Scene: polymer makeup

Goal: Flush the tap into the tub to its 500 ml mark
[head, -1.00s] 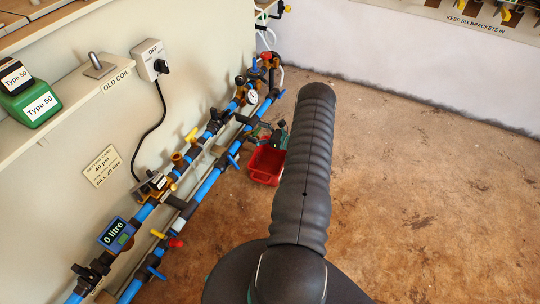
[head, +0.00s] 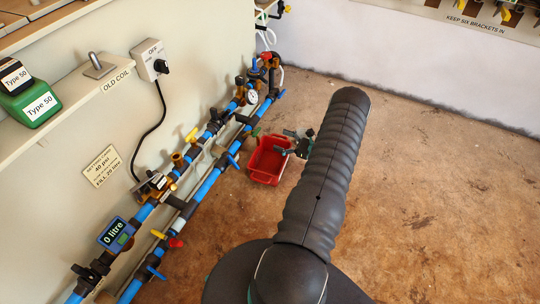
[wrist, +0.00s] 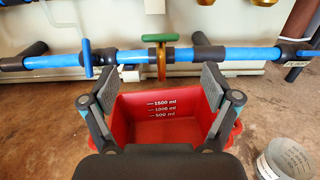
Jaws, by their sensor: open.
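The red tub (head: 265,176) stands on the floor beside the lower blue pipe. In the wrist view the tub (wrist: 133,137) shows 500, 1000 and 1500 ml marks on its inner wall; I see no water in the part that shows. A tap with a green handle (wrist: 160,37) and brass body sits on the blue pipe just beyond the tub; its green handle also shows in the head view (head: 255,132). My gripper (wrist: 160,88) is open and empty, its fingers spread in front of the tap. In the head view my gripper (head: 296,142) is right of the tub.
A second tap with a blue handle (wrist: 87,56) is on the pipe to the left. A grey bucket (wrist: 287,160) stands right of the tub. A meter (head: 114,234) reads 0 litre. A wall switch (head: 150,60) is marked OFF. Brown floor to the right is clear.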

